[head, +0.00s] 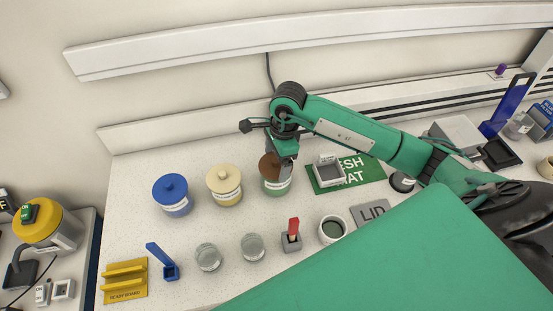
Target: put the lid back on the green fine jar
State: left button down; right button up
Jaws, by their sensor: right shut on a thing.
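The jar with green contents (275,188) stands at the right end of a row of jars on the white counter. A brown lid (267,166) is at its mouth, partly hidden by my right gripper (285,164). My right gripper points down over the jar and is shut on the lid. I cannot tell whether the lid is fully seated or slightly above the rim. The grey mat marked LID (371,212) looks bare where it shows. My left gripper is not in view.
A blue-lidded jar (172,196) and a cream-lidded jar (225,186) stand to the left. Two clear glasses (208,257), a red-handled tool in a grey block (291,237) and a white cup with dark green contents (332,230) are in front. A green mat (365,172) lies to the right.

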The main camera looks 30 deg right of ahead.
jog(key=shift+f+b, duration=0.15)
jog(key=shift+b, duration=0.75)
dwell(1.2)
dwell(0.3)
jog(key=o, duration=0.8)
jog(key=shift+r+p, duration=1.35)
jog(key=shift+r, duration=2.15)
grip_shut()
